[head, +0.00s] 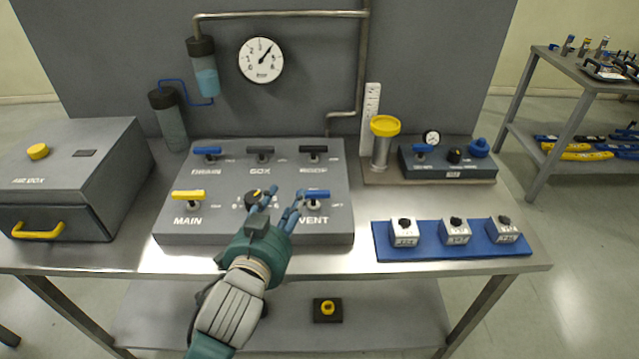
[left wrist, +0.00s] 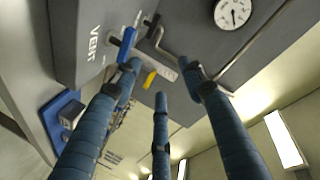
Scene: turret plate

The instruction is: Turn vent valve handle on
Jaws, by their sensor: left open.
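The VENT valve (head: 316,195) has a blue bar handle lying left to right at the front right of the grey valve panel (head: 225,228). In the left wrist view the blue vent handle (left wrist: 127,43) is next to the VENT lettering, close to one finger's tip. My left gripper (head: 282,205) is over the front of the panel, open, with its fingers spread. One finger is close to the left end of the vent handle; I cannot tell whether they touch. The other is by the black dial knob. My right gripper is not in view.
The MAIN valve (head: 188,197) has a yellow handle at front left. Blue, grey and black handles line the panel's back row. A grey box (head: 75,178) stands left. A blue tray (head: 455,250) with white blocks lies right. A pressure gauge (head: 261,60) hangs above.

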